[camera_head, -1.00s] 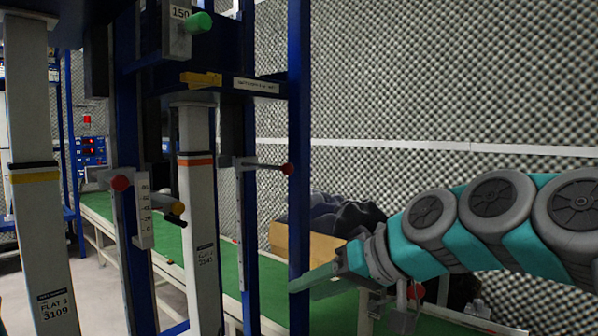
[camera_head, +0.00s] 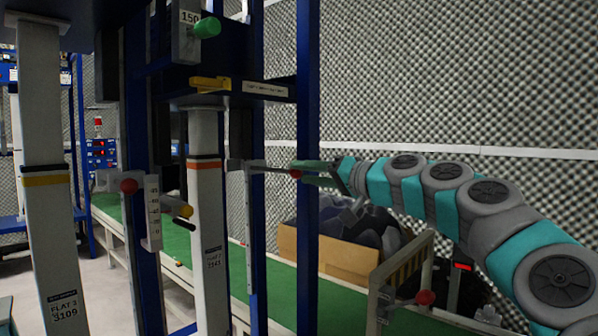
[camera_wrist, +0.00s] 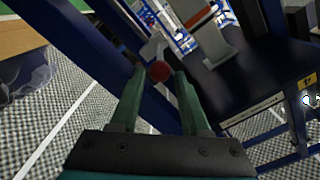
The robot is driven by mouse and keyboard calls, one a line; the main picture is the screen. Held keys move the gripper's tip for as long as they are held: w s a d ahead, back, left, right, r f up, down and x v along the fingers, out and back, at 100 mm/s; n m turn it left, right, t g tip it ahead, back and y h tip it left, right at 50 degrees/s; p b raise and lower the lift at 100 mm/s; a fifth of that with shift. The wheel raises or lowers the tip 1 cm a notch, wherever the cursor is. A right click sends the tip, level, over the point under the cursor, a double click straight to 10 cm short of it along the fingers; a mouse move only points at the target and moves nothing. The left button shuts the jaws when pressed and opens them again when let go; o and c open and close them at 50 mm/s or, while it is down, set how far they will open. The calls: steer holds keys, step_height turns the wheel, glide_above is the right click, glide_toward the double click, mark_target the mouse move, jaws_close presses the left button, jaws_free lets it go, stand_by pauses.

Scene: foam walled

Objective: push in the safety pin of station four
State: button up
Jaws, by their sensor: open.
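A thin metal rod ending in a red ball knob (camera_head: 296,173) sticks out to the right past a blue post. I take it for the safety pin; I cannot read a station number on it. In the wrist view the red knob (camera_wrist: 159,71) sits between the tips of my open fingers, with the rod running away behind it. My gripper (camera_head: 314,173) reaches in from the right with its green fingers level with the knob. It also shows in the wrist view (camera_wrist: 158,80), with no clear contact on the knob.
Blue posts (camera_head: 307,230) stand close beside the knob. Another red knob (camera_head: 129,186) is at the left, and one (camera_head: 425,298) at the lower right by a striped frame (camera_head: 402,265).

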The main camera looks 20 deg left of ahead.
steer(key=shift+x, duration=1.25)
jaws_close()
stand_by(0.6)
